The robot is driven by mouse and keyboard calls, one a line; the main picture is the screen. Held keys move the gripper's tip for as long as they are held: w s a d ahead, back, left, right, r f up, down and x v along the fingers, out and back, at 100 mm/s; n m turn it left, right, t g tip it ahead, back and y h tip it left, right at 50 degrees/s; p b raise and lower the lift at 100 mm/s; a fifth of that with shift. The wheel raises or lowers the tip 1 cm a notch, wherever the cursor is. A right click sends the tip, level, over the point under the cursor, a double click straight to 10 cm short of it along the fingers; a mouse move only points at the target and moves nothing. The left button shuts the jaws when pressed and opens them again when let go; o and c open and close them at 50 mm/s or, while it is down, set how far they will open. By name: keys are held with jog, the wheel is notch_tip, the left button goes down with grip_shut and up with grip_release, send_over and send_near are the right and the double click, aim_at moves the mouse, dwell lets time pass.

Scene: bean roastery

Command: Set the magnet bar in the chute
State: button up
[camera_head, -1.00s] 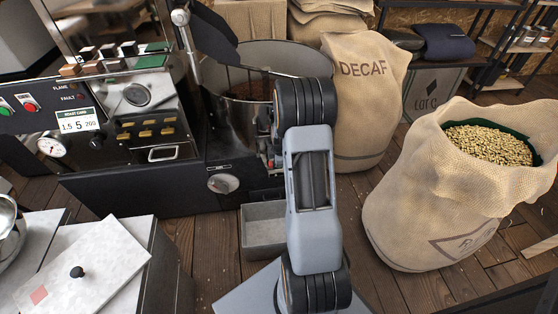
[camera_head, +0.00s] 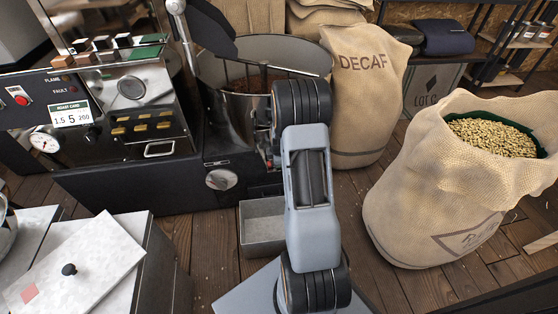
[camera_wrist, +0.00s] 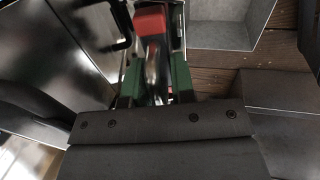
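My gripper (camera_wrist: 155,85) shows in the wrist view, with a green finger on each side of a shiny metal bar with a red end. I take this for the magnet bar (camera_wrist: 157,65); the fingers look closed on it. In the head view my arm hides the gripper and the bar. The roaster (camera_head: 120,110) stands at the left, with a round steel drum or bin (camera_head: 235,105) partly behind my arm. I cannot clearly make out the chute in either view.
An open grey metal box (camera_head: 262,222) sits on the floor beside my arm. A DECAF sack (camera_head: 362,100) and an open sack of beans (camera_head: 440,190) stand to the right. A pale cabinet with a knobbed lid (camera_head: 75,265) is at the lower left.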

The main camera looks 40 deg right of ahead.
jog(key=o, duration=0.5)
jog(key=p+v, duration=0.4)
jog(key=v, duration=1)
jog(key=shift+d, duration=0.1)
jog(key=shift+s+f, duration=0.1)
jog(key=shift+s, duration=0.05)
